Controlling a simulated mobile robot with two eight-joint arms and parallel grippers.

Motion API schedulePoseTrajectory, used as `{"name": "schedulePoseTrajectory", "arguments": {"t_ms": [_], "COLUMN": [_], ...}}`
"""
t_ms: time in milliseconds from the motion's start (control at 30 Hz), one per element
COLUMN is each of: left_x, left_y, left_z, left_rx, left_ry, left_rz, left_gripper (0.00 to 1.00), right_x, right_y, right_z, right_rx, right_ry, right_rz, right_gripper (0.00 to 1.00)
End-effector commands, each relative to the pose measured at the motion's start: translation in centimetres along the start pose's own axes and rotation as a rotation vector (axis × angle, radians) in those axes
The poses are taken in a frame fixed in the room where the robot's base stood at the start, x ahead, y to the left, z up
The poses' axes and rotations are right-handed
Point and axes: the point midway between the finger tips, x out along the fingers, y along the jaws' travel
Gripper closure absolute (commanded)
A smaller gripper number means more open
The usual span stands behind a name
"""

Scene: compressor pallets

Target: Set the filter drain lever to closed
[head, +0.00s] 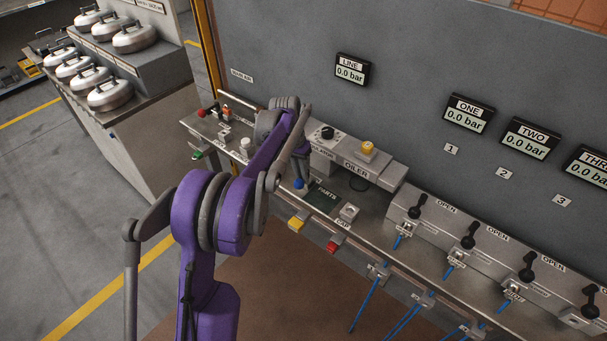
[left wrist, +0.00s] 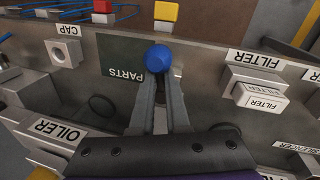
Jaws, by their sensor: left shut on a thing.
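My left gripper (left wrist: 161,82) is shut on a blue ball-shaped knob (left wrist: 159,58), which sits at its fingertips beside the dark PARTS mat (left wrist: 120,62) in the left wrist view. The blue knob (head: 299,184) also shows in the head view, just below my purple left arm. I cannot tell whether it belongs to the filter drain lever, as its stem is hidden by the fingers. The FILTER block (left wrist: 257,88) and its labels are to the right of the gripper in the left wrist view. No open or closed marking for a filter drain is readable. My right gripper is not in view.
The oiler block (head: 357,160) with a yellow knob stands beside the mat. Yellow (head: 297,222) and red (head: 332,246) blocks sit along the front edge. Several black levers marked OPEN line the bench at right. Pressure displays hang on the grey wall.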

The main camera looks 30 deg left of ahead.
Motion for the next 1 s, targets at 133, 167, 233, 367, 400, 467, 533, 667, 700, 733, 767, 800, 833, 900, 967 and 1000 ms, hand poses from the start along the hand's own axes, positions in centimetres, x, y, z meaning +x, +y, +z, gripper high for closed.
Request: {"name": "schedulePoseTrajectory", "arguments": {"t_ms": [133, 167, 233, 367, 400, 467, 533, 667, 700, 733, 767, 800, 833, 900, 967, 1000], "left_x": [-0.06, -0.07, -0.08, -0.09, -0.1, -0.1, -0.09, -0.09, -0.09, -0.1, -0.1, -0.1, -0.1, -0.1, -0.1, -0.1], "left_y": [-0.26, -0.3, -0.38, -0.48, -0.5, -0.53, -0.56, -0.58, -0.58, -0.59, -0.59, -0.59, -0.59, -0.6, -0.6, -0.6], "left_z": [-0.03, -0.04, -0.06, -0.08, -0.09, -0.09, -0.09, -0.1, -0.09, -0.09, -0.09, -0.09, -0.09, -0.09, -0.09, -0.09], "left_rx": [0.09, 0.105, 0.136, 0.179, 0.188, 0.198, 0.207, 0.215, 0.215, 0.215, 0.215, 0.215, 0.215, 0.214, 0.214, 0.214], "left_ry": [-0.02, -0.023, -0.029, -0.037, -0.039, -0.041, -0.043, -0.044, -0.045, -0.045, -0.045, -0.045, -0.045, -0.045, -0.045, -0.045], "left_rz": [0.0, 0.0, 0.0, 0.0, 0.0, 0.0, 0.0, 0.0, 0.0, 0.0, 0.0, 0.0, 0.0, 0.0, -0.001, -0.001], "left_gripper": [1.0, 1.0, 1.0, 1.0, 1.0, 1.0, 1.0, 1.0, 1.0, 1.0, 1.0, 1.0, 1.0, 1.0, 1.0, 0.81], "right_x": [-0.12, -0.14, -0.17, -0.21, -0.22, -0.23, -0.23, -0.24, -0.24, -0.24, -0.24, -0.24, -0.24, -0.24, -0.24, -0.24], "right_y": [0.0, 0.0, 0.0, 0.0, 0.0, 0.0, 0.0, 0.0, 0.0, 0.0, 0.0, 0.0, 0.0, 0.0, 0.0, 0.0], "right_z": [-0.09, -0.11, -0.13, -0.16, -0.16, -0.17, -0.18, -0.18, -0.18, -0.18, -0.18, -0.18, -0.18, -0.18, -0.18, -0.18], "right_rx": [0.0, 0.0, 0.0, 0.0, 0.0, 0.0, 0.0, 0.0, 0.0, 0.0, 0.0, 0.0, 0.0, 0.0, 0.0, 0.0], "right_ry": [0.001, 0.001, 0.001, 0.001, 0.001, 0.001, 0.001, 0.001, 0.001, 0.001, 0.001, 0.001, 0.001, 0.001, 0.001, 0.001], "right_rz": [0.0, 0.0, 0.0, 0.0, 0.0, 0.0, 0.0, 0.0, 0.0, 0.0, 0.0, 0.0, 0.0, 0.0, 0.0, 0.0], "right_gripper": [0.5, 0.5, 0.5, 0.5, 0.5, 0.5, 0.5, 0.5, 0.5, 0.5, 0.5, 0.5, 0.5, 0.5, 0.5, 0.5]}}
